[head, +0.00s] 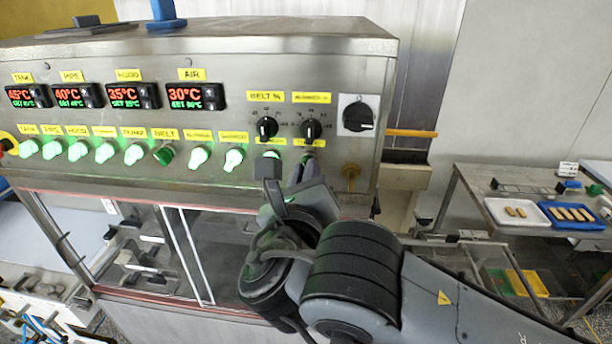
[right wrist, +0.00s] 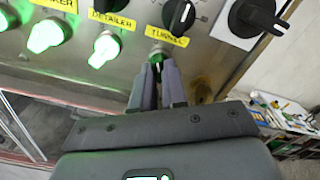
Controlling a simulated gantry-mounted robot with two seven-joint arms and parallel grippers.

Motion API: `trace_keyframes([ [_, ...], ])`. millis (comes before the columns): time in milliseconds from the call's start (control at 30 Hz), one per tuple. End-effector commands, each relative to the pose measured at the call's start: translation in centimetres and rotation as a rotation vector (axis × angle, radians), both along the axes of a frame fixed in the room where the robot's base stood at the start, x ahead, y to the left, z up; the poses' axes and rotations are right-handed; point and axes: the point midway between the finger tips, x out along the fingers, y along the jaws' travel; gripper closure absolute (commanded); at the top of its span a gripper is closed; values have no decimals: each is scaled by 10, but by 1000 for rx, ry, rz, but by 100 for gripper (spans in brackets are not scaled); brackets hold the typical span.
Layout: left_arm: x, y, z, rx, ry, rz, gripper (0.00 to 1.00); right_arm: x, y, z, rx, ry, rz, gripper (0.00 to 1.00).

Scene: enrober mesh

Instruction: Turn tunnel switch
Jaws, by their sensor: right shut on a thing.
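The tunnel switch (right wrist: 158,54) is a small knob under the yellow TUNNEL label (right wrist: 167,36), at the right end of the panel's lower row. My right gripper (right wrist: 158,75) is shut on it, with its two fingers pointing up at the panel from below. In the head view my right gripper (head: 302,172) covers most of the switch. Only a little of the knob shows above the fingertips, so I cannot tell clearly how it is turned or whether it is lit. My left gripper is not in view.
The detailer switch (right wrist: 105,48) glows green close to the left of my fingers. Black dials (head: 311,129) sit above, and a larger black rotary switch (head: 358,116) is at right. Several green switches line the row leftward. A table with a white tray (head: 492,208) stands at right.

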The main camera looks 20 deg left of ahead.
Motion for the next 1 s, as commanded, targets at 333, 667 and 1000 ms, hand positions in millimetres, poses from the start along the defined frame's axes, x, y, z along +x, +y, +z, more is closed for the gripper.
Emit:
trace_keyframes([
  [333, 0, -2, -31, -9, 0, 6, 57, 0, 1, -6, 198, 54, 0, 100],
  [667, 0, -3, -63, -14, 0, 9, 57, 0, 1, -5, 496, 136, -1, 100],
  [1000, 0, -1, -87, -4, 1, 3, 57, 0, 1, -3, 780, 215, -1, 100],
])
